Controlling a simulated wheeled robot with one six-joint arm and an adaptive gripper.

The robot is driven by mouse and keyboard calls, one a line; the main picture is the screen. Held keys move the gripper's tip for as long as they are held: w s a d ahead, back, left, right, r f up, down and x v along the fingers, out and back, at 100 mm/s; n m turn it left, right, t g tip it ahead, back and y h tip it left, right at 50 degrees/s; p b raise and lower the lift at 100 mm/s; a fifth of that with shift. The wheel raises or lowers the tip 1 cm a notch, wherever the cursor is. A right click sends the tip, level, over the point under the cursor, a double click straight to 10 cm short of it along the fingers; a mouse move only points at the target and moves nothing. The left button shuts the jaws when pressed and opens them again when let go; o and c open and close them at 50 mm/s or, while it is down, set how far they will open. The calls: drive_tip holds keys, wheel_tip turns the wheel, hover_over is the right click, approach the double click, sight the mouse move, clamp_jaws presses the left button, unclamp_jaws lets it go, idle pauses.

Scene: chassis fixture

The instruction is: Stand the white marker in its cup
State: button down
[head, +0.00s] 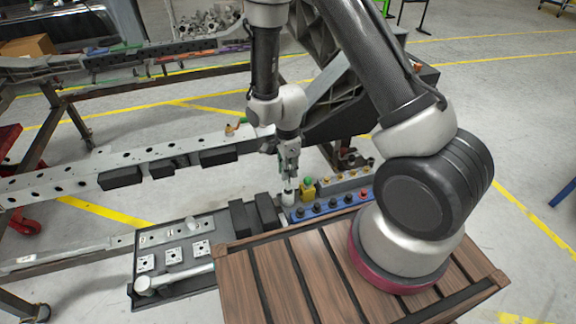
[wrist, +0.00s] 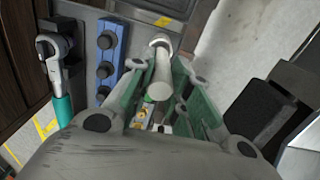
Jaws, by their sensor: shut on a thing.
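My gripper (head: 289,170), with green fingers, points down behind the near wooden top. It is shut on the white marker (wrist: 160,78), which shows between the fingers in the wrist view. The marker's far end meets a pale round rim (wrist: 160,42), which looks like its cup. In the head view a small white cylinder (head: 288,197) stands right below the fingertips; I cannot tell whether it is the cup or the marker's lower part. How deep the marker sits in the rim is hidden.
A blue strip with black knobs (head: 325,207) stands close to the right of the fingertips, with a yellow box with a green button (head: 308,189) behind it. Black blocks (head: 254,216) stand to the left. A grey tray (head: 150,240) holds plates and a white rod.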

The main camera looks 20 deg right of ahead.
drive_tip(key=shift+f, duration=1.9)
drive_tip(key=c, duration=1.3)
unclamp_jaws()
drive_tip(key=shift+o, duration=0.2)
wheel_tip(320, 180, up, 9)
drive_tip(key=shift+r, duration=0.1)
